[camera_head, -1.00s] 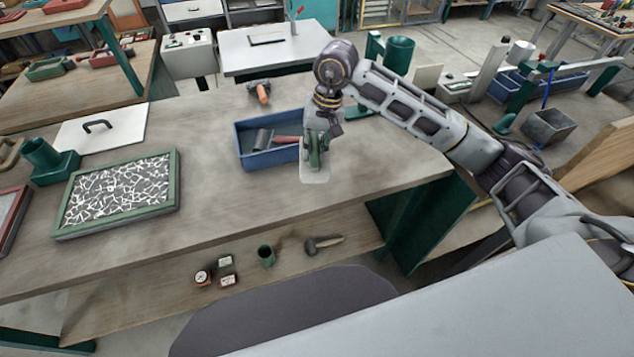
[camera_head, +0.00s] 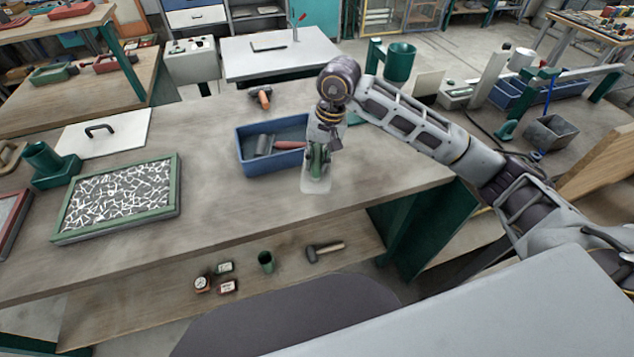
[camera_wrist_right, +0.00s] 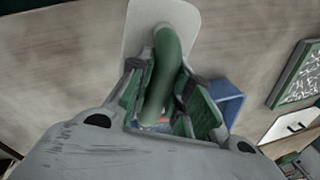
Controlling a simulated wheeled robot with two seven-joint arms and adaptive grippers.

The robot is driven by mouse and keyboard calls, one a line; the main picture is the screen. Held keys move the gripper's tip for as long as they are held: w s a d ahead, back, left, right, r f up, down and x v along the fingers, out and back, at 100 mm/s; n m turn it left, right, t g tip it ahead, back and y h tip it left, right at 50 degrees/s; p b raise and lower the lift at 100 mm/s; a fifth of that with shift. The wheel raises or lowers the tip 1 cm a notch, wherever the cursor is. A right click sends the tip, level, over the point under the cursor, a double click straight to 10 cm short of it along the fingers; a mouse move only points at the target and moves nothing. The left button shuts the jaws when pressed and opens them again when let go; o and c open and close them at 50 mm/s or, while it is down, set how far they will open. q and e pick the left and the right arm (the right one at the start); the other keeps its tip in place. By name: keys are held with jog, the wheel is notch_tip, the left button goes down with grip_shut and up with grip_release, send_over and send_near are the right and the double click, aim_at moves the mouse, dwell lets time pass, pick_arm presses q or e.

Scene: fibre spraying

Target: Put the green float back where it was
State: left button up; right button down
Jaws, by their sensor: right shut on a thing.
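The green float has a green handle and a pale flat plate (camera_head: 316,184). My right gripper (camera_head: 318,158) is shut on the handle and holds the float near the front edge of the bench, just right of the blue tray. In the right wrist view the green handle (camera_wrist_right: 165,68) stands between the two fingers, with the pale plate beyond it. I cannot tell whether the plate touches the bench top. My left gripper is not in view.
The blue tray (camera_head: 244,154) on the bench holds a roller with a red handle (camera_head: 290,144). A green-framed panel with white fibres (camera_head: 118,196) and a white trowel board (camera_head: 104,130) lie at left. The bench between panel and tray is clear.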

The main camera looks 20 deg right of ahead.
notch_tip(320, 180, down, 4)
jog(key=shift+f+b, duration=0.2)
jog(key=shift+b, duration=0.35)
jog(key=shift+f, duration=0.8)
jog(key=shift+f+b, duration=0.6)
jog(key=shift+f, duration=0.7)
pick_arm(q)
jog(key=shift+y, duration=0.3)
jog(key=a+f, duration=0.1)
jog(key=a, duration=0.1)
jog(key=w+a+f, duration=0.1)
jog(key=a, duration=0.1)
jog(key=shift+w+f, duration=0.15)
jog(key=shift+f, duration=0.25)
pick_arm(e)
jog(key=c, duration=1.3)
grip_release()
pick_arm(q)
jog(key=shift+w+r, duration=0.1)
